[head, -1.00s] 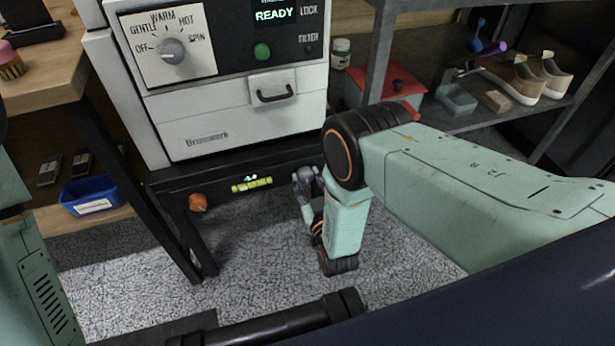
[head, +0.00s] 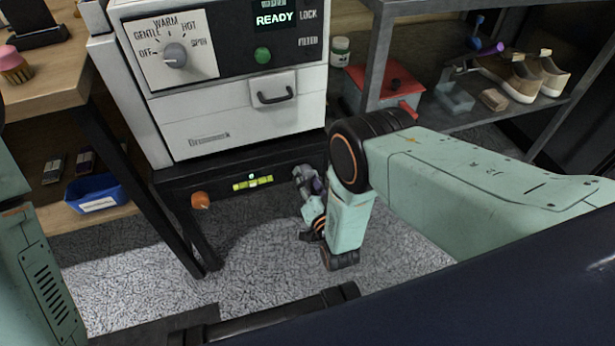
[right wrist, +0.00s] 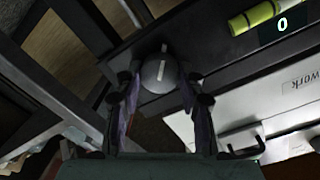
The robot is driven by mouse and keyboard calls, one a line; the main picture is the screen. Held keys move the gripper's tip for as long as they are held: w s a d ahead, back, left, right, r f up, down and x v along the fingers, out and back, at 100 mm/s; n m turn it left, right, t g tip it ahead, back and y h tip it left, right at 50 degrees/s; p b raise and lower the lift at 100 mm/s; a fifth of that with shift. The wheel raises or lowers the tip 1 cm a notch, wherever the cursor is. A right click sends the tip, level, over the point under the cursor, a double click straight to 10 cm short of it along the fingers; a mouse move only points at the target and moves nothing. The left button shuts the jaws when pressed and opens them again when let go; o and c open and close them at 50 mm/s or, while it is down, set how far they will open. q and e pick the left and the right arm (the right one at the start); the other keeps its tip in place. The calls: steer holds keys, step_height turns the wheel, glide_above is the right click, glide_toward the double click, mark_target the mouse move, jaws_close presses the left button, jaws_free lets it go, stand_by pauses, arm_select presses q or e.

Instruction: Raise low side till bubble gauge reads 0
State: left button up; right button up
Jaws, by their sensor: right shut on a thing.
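The yellow-green bubble gauge (head: 252,183) sits on the dark front rail under the white washing machine (head: 245,120). It also shows in the right wrist view (right wrist: 258,14), where the small display (right wrist: 282,25) beside it reads 0. A round grey knob (right wrist: 161,72) with a white mark is under the machine's right side. My right gripper (right wrist: 158,85) is shut on this knob, one purple-padded finger on each side. In the head view the right gripper (head: 309,184) is at the stand's right end, its grip partly hidden. My left gripper is out of view.
An orange knob (head: 200,201) is at the stand's left leg. A wooden table (head: 45,70) and a blue bin (head: 98,193) are at the left. A shelf at the right holds shoes (head: 525,75) and a red-lidded box (head: 385,85). Grey floor (head: 250,270) is open in front.

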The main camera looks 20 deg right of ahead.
stand_by(0.4)
steer(key=o, duration=1.2)
steer(key=s, duration=1.2)
steer(key=shift+d+r, duration=0.1)
steer(key=shift+r, duration=0.2)
